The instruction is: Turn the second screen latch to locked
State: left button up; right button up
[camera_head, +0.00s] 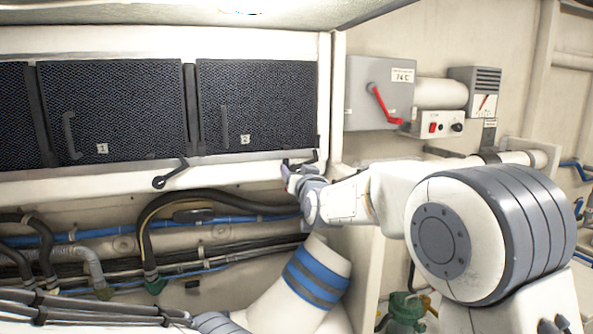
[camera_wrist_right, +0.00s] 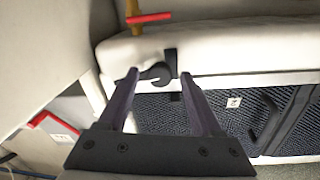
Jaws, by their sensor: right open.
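The second dark mesh screen (camera_head: 255,105), tagged 2, stands right of screen 1 (camera_head: 110,105). Its black latch (camera_head: 303,160) is at its lower right corner, partly behind my right gripper (camera_head: 287,174). In the right wrist view this latch (camera_wrist_right: 164,70) shows between the open fingertips of my right gripper (camera_wrist_right: 159,75), with a rounded knob at one end. I cannot tell whether either finger touches it. Another black latch (camera_head: 170,174) hangs slanted on the ledge under screen 1, its round knob at lower left. My left gripper is not in view.
A grey box with a red lever (camera_head: 385,104) and a small switch panel (camera_head: 437,124) are on the wall at right. Dark hoses (camera_head: 150,225) and blue pipes (camera_head: 100,230) run below the ledge. A red handle (camera_wrist_right: 148,18) shows above the ledge in the right wrist view.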

grip_shut()
dwell(1.4)
